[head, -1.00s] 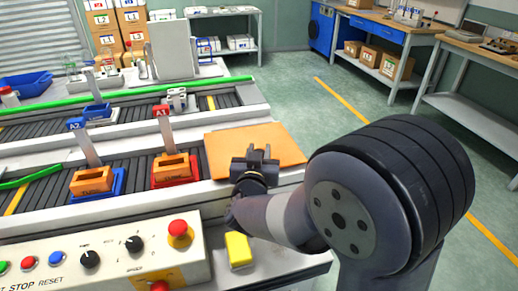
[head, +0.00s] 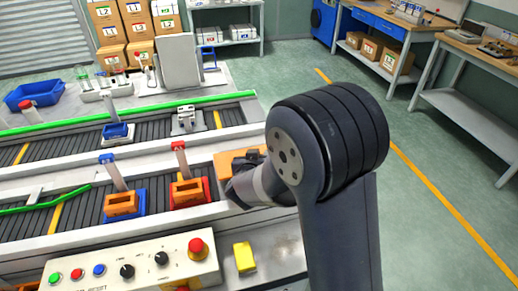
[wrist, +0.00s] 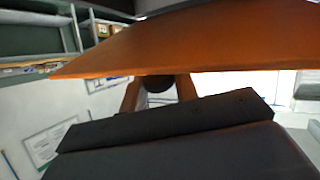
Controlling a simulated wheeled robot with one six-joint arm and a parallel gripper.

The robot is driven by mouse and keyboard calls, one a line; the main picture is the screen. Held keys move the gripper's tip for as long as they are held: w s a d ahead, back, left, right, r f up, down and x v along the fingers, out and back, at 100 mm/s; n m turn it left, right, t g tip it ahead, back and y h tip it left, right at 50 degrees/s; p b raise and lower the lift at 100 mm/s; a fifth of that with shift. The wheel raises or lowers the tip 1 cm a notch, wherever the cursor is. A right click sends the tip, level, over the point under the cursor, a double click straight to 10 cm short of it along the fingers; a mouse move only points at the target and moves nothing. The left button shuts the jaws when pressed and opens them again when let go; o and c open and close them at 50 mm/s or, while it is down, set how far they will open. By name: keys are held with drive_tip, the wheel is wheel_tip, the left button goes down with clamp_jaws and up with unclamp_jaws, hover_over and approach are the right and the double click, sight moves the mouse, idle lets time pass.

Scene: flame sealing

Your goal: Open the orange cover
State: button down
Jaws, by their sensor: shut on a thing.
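The orange cover (head: 226,163) is at the right end of the near conveyor. In the head view my arm hides most of it. In the wrist view the cover (wrist: 200,40) is a broad orange slab across the top, with its lower edge close to my gripper. My gripper (wrist: 160,88) has two fingers shut around a dark round part just under that edge. In the head view the gripper (head: 250,160) is a dark shape against the cover, partly hidden by my arm. The cover's exact tilt and what lies under it cannot be told.
Orange blocks sit in a blue holder (head: 124,214) and a red holder (head: 189,202) left of the cover. A control panel (head: 130,260) with buttons and a yellow block (head: 244,257) are in front. Open floor (head: 440,190) lies to the right.

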drive_tip(key=r+p, duration=0.1)
drive_tip(key=p, duration=0.1)
drive_tip(key=w+r+g+p, duration=0.1)
drive_tip(key=shift+w+a+r+p, duration=0.15)
drive_tip(key=shift+r+p, duration=0.1)
drive_tip(key=shift+p, duration=0.15)
drive_tip(key=w+r+p, duration=0.1)
drive_tip(key=p, duration=0.1)
drive_tip(key=g+p, duration=0.1)
drive_tip(key=shift+w+a+r+n+h+p, duration=0.25)
drive_tip(key=shift+w+r+n+h+p, duration=0.05)
drive_tip(key=shift+w+r+n+p, duration=0.1)
drive_tip(key=w+a+r+n+g+p, duration=0.1)
drive_tip(key=w+a+r+g, duration=0.1)
drive_tip(key=w+g, duration=0.2)
drive_tip(key=w+a+r+n+g+h+p, duration=0.1)
drive_tip(key=w+a+r+g, duration=0.1)
drive_tip(key=w+g, duration=0.3)
drive_tip(key=shift+w+h, duration=0.3)
drive_tip(key=shift+w, duration=2.2)
drive_tip(key=c, duration=1.1)
unclamp_jaws()
drive_tip(key=shift+c, duration=0.2)
drive_tip(key=shift+a+r, duration=0.1)
drive_tip(key=shift+r, duration=0.05)
